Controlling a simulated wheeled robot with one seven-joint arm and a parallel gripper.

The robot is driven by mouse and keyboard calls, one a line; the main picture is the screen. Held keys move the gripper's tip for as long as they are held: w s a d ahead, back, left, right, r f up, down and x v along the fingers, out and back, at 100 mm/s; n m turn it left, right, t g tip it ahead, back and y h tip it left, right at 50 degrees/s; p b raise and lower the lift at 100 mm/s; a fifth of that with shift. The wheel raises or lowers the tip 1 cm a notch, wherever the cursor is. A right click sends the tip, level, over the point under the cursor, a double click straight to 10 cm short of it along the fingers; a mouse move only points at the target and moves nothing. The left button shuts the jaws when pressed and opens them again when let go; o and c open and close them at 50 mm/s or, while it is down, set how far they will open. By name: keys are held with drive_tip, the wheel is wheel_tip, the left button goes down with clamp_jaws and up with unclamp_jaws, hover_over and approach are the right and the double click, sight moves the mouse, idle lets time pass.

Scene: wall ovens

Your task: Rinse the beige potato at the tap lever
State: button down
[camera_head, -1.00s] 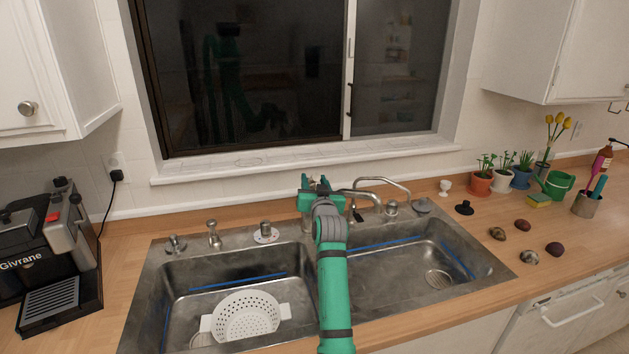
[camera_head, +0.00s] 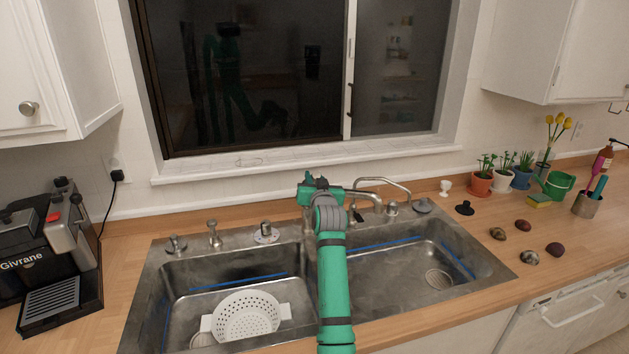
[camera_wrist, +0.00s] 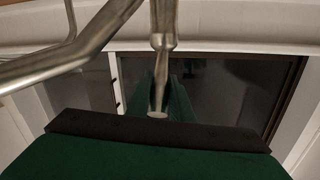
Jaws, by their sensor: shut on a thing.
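My gripper (camera_head: 318,184) is at the back of the sink, over the divider, left of the curved metal tap (camera_head: 392,184).
The double sink (camera_head: 400,285) has a white colander (camera_head: 247,315) in its left basin; the right basin is empty. Other brown and dark lumps (camera_head: 523,226) lie on the right counter near plant pots (camera_head: 481,184). A coffee machine (camera_head: 50,250) stands at left.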

drive_tip(key=shift+w+r+g, duration=0.15)
drive_tip(key=shift+r+g, duration=0.05)
drive_tip(key=shift+g, duration=0.2)
drive_tip(key=c, duration=1.6)
unclamp_jaws()
drive_tip(key=shift+o, duration=0.2)
drive_tip(key=v, duration=1)
drive_tip(key=shift+s, duration=0.4)
drive_tip(key=shift+a, duration=0.1)
